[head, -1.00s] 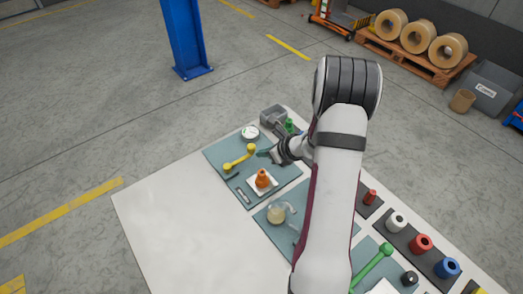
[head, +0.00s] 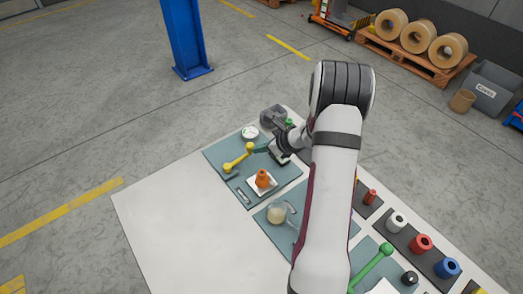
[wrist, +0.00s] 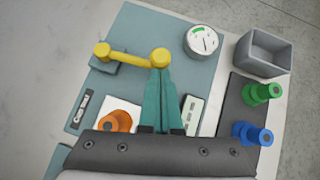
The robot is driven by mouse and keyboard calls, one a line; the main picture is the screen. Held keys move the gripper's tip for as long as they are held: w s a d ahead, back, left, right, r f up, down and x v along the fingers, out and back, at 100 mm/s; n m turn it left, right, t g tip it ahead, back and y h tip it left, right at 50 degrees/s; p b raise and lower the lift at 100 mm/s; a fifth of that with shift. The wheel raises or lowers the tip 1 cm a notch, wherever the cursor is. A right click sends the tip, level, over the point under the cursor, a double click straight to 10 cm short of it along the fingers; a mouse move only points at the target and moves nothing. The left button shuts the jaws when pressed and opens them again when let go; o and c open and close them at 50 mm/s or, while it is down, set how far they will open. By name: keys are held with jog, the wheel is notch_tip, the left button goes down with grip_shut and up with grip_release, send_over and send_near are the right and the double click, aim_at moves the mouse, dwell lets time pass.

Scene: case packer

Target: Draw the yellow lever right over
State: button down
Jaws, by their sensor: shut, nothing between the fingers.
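The yellow lever (head: 237,158) lies across the far teal panel in the head view. In the wrist view the lever (wrist: 130,57) runs from a round knob at left to a larger round end at right. My gripper (wrist: 160,72) has its teal fingers together, with nothing between them. Its fingertips are at the lever's right end in the wrist view, close to or touching it; I cannot tell which. In the head view my gripper (head: 262,149) reaches the lever from the right.
An orange knob on a white plate (head: 262,181) stands close by. A round gauge (wrist: 202,41), a grey bin (wrist: 263,53), a green piece (wrist: 262,93) and a blue piece (wrist: 252,134) are to the right in the wrist view. The white table (head: 170,225) is bare at left.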

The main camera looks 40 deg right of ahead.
jog(key=shift+w+d+n+g+y, duration=0.2)
jog(key=shift+w+n+y, duration=0.25)
jog(key=shift+w+n, duration=0.15)
jog(key=shift+w+d+n+g+y, duration=0.1)
jog(key=shift+w+n+g+y, duration=0.1)
jog(key=shift+w+n+y, duration=0.35)
jog(key=shift+w+a+n+g+y, duration=0.1)
jog(key=shift+w+n+g+y, duration=0.35)
jog(key=shift+w+n, duration=0.55)
jog(key=shift+w+n+y, duration=0.15)
jog(key=shift+n+y, duration=0.1)
jog(key=shift+n, duration=0.1)
jog(key=shift+w+a, duration=0.15)
jog(key=shift+w, duration=0.45)
jog(key=shift+w+a, duration=0.1)
jog(key=s+d, duration=0.3)
jog(key=shift+s+d+r, duration=0.2)
jog(key=shift+d+r, duration=0.05)
jog(key=shift+r, duration=0.05)
jog(key=v, duration=0.9)
jog(key=shift+d+r, duration=0.2)
jog(key=shift+d, duration=0.05)
jog(key=shift+w, duration=0.1)
